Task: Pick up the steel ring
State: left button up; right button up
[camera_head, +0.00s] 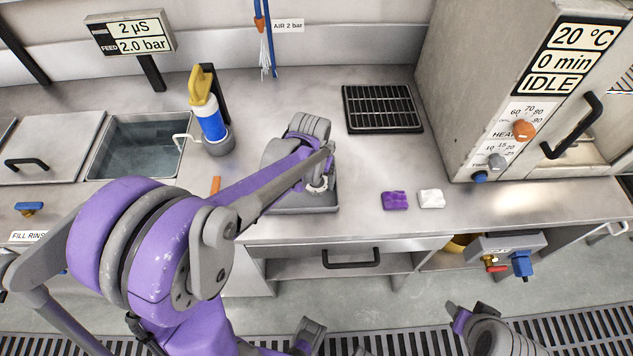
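My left arm reaches in from the left across the counter. Its gripper (318,176) is low over a grey tray (290,209) on the counter near the front edge. A small pale, ring-like piece (318,187) shows just under the gripper, partly hidden by it; I cannot tell for sure that this is the steel ring, nor whether the fingers touch it. The finger opening is hidden by the wrist and arm.
A purple block (395,201) and a white block (431,199) lie right of the tray. A black grate (382,109) lies behind. A blue-and-yellow bottle (208,115) stands left, beside a sink basin (138,145). A heater cabinet (490,80) bounds the right.

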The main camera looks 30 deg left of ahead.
pick_arm(q)
jog(key=c, duration=1.2)
